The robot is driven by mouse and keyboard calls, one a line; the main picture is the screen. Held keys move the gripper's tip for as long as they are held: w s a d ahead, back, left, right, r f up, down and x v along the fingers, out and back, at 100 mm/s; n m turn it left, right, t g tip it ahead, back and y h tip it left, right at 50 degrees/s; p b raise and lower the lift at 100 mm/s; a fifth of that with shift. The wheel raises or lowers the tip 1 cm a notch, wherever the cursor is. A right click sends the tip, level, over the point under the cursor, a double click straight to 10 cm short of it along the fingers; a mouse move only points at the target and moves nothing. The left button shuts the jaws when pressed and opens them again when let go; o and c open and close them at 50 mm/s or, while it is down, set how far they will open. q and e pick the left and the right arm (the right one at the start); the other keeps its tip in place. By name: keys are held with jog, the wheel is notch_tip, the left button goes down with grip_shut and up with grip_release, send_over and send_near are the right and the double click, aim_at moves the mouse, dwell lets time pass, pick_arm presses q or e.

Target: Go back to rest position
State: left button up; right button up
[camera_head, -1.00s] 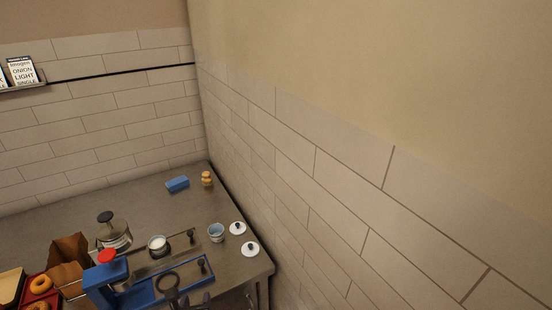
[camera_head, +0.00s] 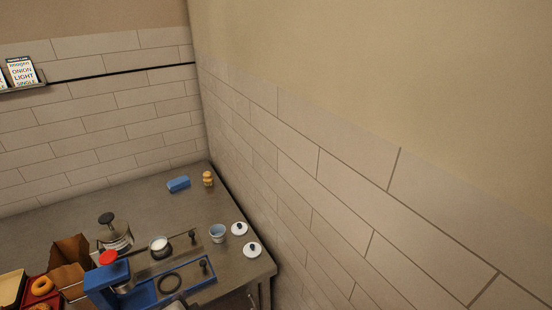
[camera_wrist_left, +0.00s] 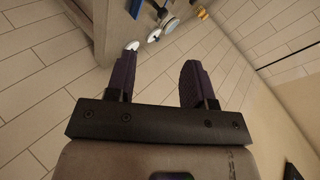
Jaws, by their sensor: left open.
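My left gripper (camera_wrist_left: 157,72) shows in the left wrist view. Its two dark fingers are apart, with nothing between them. Beyond its fingertips are the tiled surface and the counter's edge with small items at the top. In the head view I cannot make out the left gripper's fingers; only small parts that may be my arm show at the bottom edge. My right gripper is not seen in either view.
A tiled wall (camera_head: 290,190) borders the right.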

pick_arm(q)
jog(key=s+f+n+g+h, duration=0.1)
jog(key=s+f+n+g, duration=0.2)
jog(key=s, duration=0.7)
jog(key=s+f+n+g+h, duration=0.1)
jog(key=s+f+n+g, duration=0.3)
jog(key=s, duration=0.6)
jog(key=s+f+n+h, duration=0.15)
jog(key=s+f, duration=0.35)
jog(key=s, duration=0.5)
notch_tip(320, 180, up, 26)
jog(key=p, duration=2.6)
jog(key=shift+y, duration=0.45)
